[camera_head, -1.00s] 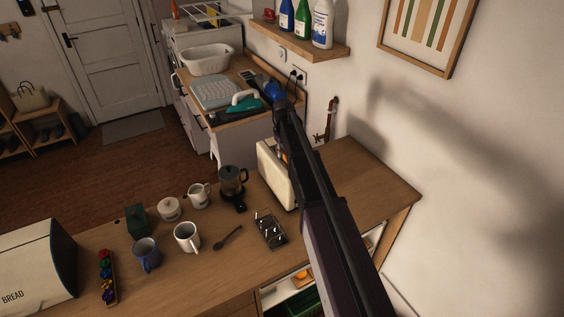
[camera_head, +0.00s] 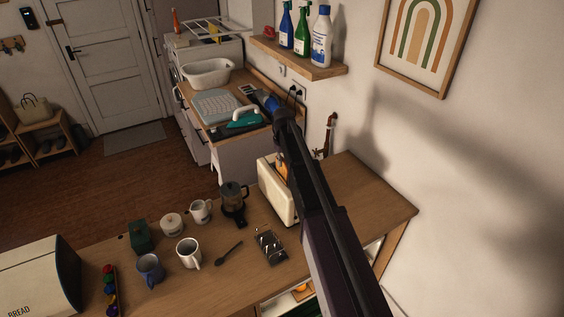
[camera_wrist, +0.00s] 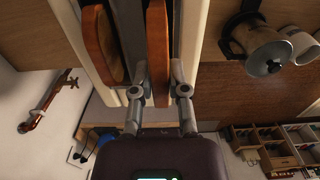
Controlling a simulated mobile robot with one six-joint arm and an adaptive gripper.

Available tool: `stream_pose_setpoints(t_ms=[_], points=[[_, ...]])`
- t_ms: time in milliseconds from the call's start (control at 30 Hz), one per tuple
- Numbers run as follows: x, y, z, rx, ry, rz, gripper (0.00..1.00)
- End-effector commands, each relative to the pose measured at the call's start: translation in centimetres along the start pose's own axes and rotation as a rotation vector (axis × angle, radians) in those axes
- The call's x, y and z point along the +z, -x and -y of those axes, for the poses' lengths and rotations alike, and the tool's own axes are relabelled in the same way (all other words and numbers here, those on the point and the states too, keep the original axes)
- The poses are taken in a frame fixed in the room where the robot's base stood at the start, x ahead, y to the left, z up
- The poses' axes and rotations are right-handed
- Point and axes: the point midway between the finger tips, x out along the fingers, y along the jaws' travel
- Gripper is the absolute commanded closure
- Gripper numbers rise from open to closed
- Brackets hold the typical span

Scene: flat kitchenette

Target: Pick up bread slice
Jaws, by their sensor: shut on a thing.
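The cream toaster (camera_head: 277,195) stands on the wooden counter, partly hidden behind my arm. A brown-orange bread slice (camera_head: 283,172) shows at its top. In the wrist view my gripper (camera_wrist: 159,92) is shut on one bread slice (camera_wrist: 157,48), which lies between the two fingers. A second bread slice (camera_wrist: 102,42) is beside it to the left, outside the fingers. Cream toaster walls (camera_wrist: 190,35) run alongside the slices. How deep the held slice sits in its slot cannot be told. In the head view my gripper's fingertips are hidden by my arm.
A bread bin (camera_head: 38,275) is at far left. The wall is close on the right. The counter's right end (camera_head: 375,195) is clear.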

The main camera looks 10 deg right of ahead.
Motion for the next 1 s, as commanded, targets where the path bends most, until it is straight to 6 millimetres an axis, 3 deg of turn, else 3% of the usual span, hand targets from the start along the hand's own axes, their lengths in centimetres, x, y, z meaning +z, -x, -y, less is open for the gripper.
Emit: stream_pose_setpoints(t_ms=[33, 400, 1000], points=[[0.0, 1.1, 0.0, 0.0, 0.0, 0.0, 1.0], [0.0, 4.5, 0.0, 0.0, 0.0, 0.0, 1.0], [0.0, 5.7, 0.0, 0.0, 0.001, 0.0, 1.0]])
